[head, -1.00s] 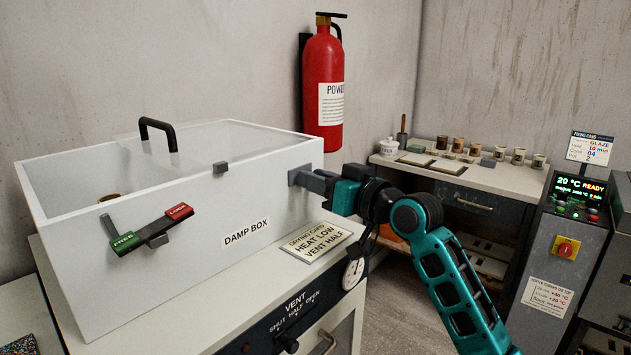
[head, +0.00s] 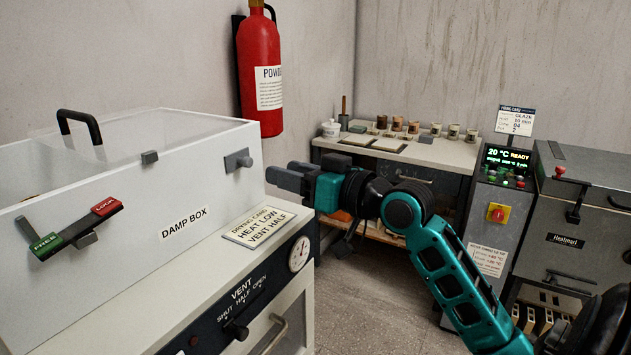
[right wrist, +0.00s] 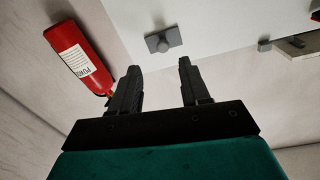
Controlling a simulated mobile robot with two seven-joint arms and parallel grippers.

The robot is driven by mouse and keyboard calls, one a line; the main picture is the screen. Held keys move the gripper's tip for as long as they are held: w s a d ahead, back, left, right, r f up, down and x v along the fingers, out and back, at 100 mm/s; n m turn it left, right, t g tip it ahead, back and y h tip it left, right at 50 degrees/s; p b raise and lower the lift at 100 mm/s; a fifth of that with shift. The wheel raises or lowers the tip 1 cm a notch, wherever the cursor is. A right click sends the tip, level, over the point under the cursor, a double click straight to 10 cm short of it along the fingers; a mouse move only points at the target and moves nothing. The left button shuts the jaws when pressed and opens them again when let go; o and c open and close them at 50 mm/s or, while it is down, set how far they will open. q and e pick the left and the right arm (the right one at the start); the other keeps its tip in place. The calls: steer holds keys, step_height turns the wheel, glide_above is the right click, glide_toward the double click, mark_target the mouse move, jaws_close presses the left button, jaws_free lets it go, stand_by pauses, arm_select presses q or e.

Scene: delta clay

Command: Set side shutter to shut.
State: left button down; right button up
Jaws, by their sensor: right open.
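The white damp box (head: 150,225) stands on the cabinet at the left. No shut or open marking for the shutter is readable. My left gripper is out of view.
The box front has a lever with green FREE and red LOCK ends (head: 75,230). Below are a drying card (head: 258,226), a gauge (head: 299,254) and a vent knob (head: 236,330). A fire extinguisher (head: 259,75) hangs behind. Open floor (head: 375,300) lies right of the cabinet.

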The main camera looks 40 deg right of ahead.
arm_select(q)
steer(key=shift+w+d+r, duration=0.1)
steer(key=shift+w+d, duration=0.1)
arm_select(e)
steer(key=shift+v, duration=2.5)
